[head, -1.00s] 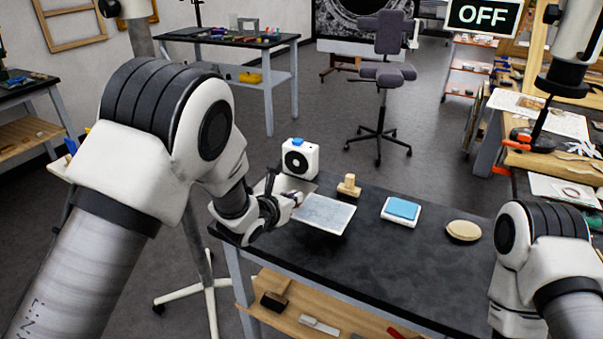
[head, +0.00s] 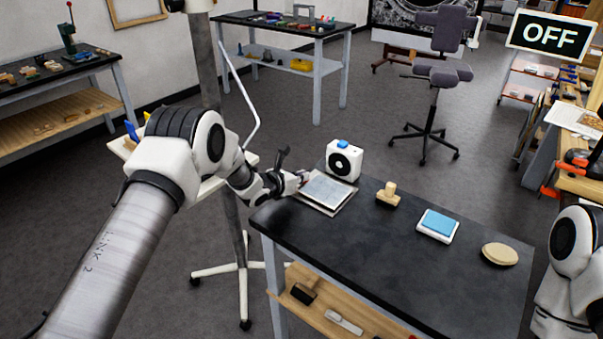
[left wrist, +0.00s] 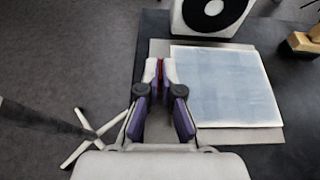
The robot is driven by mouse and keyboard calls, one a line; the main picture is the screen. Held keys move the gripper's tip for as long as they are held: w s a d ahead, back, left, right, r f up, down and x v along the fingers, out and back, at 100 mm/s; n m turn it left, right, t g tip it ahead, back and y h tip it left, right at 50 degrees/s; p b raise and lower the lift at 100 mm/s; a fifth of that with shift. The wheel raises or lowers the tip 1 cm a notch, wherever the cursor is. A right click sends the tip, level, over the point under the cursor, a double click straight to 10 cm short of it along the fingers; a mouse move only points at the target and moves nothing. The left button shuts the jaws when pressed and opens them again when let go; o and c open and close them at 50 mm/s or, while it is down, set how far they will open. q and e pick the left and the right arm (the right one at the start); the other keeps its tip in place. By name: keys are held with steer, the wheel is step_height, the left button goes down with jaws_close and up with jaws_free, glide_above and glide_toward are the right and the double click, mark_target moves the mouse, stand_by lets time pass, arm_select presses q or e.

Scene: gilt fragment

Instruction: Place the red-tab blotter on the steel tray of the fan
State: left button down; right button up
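The blotter (head: 327,189), a pale grey-blue square sheet, lies over the steel tray (head: 313,205) in front of the white fan (head: 343,160). In the left wrist view the blotter (left wrist: 225,88) sits inside most of the tray (left wrist: 240,139), with a tray margin showing at left and below. I cannot tell if it rests flat on the tray or hovers just above. My left gripper (head: 302,179) is at the blotter's left edge. Its fingertips (left wrist: 160,70) are shut on the red tab, a red sliver between them. My right gripper is out of view.
On the black bench (head: 375,235) right of the tray stand a wooden-handled block (head: 388,196), a blue-topped white pad (head: 438,224) and a round tan pad (head: 500,254). The fan (left wrist: 212,15) stands close behind the tray. The bench front is clear.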

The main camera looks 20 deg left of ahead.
arm_select(q)
steer(key=shift+w+f, duration=0.15)
steer(key=shift+f, duration=0.15)
steer(key=shift+f+b, duration=0.1)
steer(key=shift+b, duration=0.2)
steer(key=c, duration=1.5)
jaws_free()
steer(key=shift+o, duration=0.9)
